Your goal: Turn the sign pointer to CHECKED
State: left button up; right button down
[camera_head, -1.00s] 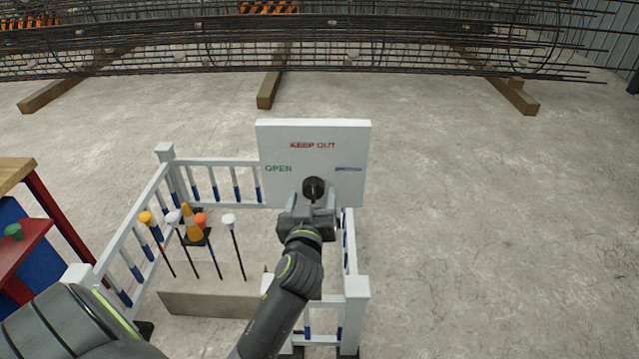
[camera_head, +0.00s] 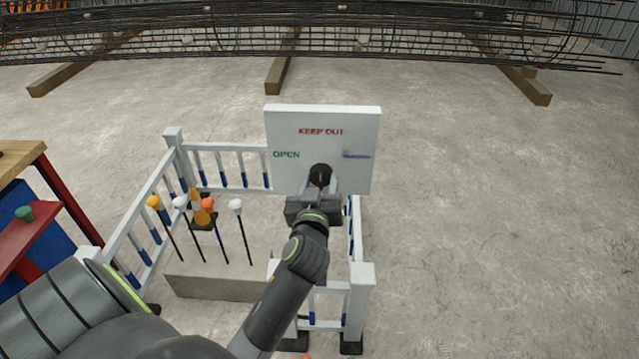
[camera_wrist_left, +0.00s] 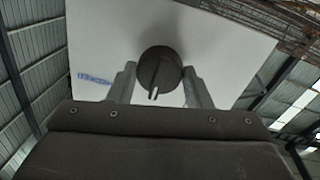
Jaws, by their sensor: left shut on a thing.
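The white sign board (camera_head: 350,120) stands upright, with red KEEP OUT at its top, green OPEN at its left and a small blue label at its right, too blurred to read. A round dark pointer knob (camera_head: 320,172) sits low in the middle of the board. My left gripper (camera_head: 320,184) is shut on the knob from the near side. In the left wrist view, the knob (camera_wrist_left: 160,66) lies between the two fingers, with a pale tip at its lower edge. I cannot tell for sure which label it points to. My right gripper is not in view.
A white railing (camera_head: 365,275) stands around the sign's near side and left. Inside it are a grey block (camera_head: 215,285), several ball-topped rods and an orange cone (camera_head: 198,205). A red and blue bench (camera_head: 45,215) stands at left. Floor at right is clear; rebar lies behind.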

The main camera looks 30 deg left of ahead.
pick_arm(q)
jog(key=shift+r, duration=0.1)
jog(key=m+p, duration=0.1)
jog(key=m, duration=0.1)
jog(key=shift+r+m+p, duration=0.1)
jog(key=shift+m+p, duration=0.25)
jog(key=shift+m, duration=0.05)
jog(key=m+p, duration=0.1)
jog(key=m, duration=0.1)
jog(key=shift+m, duration=0.3)
jog(key=m+p, duration=0.2)
jog(key=m, duration=0.1)
jog(key=shift+r+g, duration=0.1)
jog(key=shift+g, duration=0.3)
jog(key=shift+m+p, duration=0.7)
jog(key=shift+m, duration=0.7)
jog(key=o, duration=1)
jog(key=shift+w, duration=0.1)
jog(key=shift+f, duration=0.2)
